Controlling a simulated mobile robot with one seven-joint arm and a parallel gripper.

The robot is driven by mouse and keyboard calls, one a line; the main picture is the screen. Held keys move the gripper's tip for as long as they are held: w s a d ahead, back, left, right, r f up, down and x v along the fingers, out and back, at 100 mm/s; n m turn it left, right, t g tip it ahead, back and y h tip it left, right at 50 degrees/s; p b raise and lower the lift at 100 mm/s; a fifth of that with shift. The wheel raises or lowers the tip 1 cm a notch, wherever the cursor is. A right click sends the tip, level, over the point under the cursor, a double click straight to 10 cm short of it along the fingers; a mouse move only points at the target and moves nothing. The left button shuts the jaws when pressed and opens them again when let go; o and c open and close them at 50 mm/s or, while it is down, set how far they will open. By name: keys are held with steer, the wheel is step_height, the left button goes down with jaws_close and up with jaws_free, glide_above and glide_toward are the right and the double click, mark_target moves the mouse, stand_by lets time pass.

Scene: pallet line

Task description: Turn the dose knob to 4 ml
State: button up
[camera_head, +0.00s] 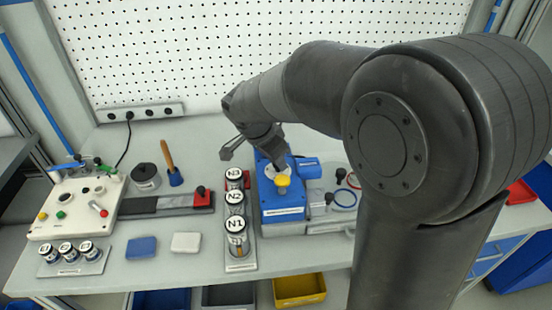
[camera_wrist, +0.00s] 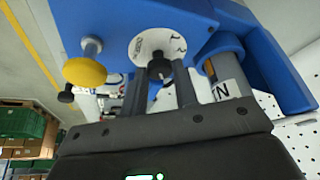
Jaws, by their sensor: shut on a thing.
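The blue dosing device (camera_head: 284,214) stands on the bench, right of the row of labelled vials. In the wrist view its blue body (camera_wrist: 125,18) fills the top, with a white round dial (camera_wrist: 177,44) carrying dark marks too small to read. The black dose knob (camera_wrist: 159,65) sits at the dial's lower part. My gripper (camera_wrist: 160,78) has one finger on each side of the knob and is shut on it. A yellow button (camera_wrist: 85,71) is left of the dial; it also shows in the head view (camera_head: 283,181). In the head view my gripper hides the knob.
Vials marked N1 (camera_head: 237,226), N2 and N3 stand in a rack close left of the device. A white control panel (camera_head: 75,207) is at the left. A blue block (camera_head: 141,248) and white block (camera_head: 186,242) lie in front.

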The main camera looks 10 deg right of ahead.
steer(key=shift+m, duration=0.4)
steer(key=o, duration=1)
steer(key=v, duration=1)
steer(key=shift+w+a+r, duration=0.1)
steer(key=shift+a+r, duration=0.15)
steer(key=shift+r, duration=0.1)
